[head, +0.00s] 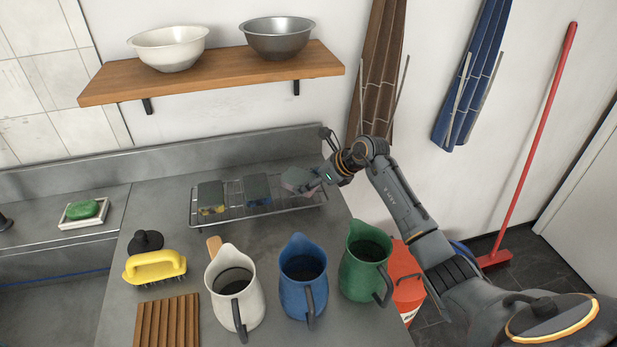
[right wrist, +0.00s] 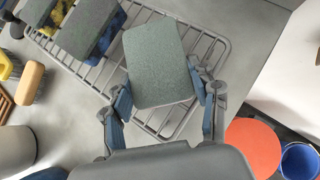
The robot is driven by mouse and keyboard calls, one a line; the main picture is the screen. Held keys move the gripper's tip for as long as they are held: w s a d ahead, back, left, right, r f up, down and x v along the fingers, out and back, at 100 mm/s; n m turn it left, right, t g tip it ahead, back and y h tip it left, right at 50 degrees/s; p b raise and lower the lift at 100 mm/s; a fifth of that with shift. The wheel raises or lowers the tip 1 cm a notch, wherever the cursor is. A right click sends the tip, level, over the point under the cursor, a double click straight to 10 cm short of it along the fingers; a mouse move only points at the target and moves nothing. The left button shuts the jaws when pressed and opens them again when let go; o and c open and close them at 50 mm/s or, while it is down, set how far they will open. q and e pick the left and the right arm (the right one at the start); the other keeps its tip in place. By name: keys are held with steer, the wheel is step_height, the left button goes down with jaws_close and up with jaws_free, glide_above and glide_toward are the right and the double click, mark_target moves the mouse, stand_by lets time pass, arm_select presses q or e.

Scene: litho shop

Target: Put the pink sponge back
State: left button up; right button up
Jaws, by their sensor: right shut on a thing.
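My right gripper (head: 308,184) is shut on the pink sponge (head: 295,179), at the right end of the wire rack (head: 276,213). In the right wrist view the gripper (right wrist: 162,98) has its fingers on both sides of the sponge (right wrist: 158,62), whose grey-green scouring face is towards the camera. The pink part is mostly hidden there. The sponge is over the rack's bare wires; I cannot tell whether it touches them. A yellow sponge (head: 210,196) and a blue sponge (head: 257,189), both with dark tops, stand on the rack to its left. My left gripper is out of view.
White (head: 236,285), blue (head: 303,278) and green (head: 366,262) jugs stand in front of the rack. A yellow-handled brush (head: 155,266) and a slatted wooden board (head: 166,322) are at left. A shelf (head: 215,74) with two bowls is above. A red bucket (head: 407,285) is beside the counter.

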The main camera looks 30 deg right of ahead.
steer(key=shift+f, duration=0.15)
steer(key=o, duration=1.3)
steer(key=shift+r, duration=0.3)
steer(key=b+v, duration=0.2)
steer(key=v, duration=0.9)
steer(key=shift+s+d+r, duration=0.2)
steer(key=shift+s+d, duration=0.05)
steer(key=shift+s, duration=0.05)
steer(key=shift+s, duration=0.1)
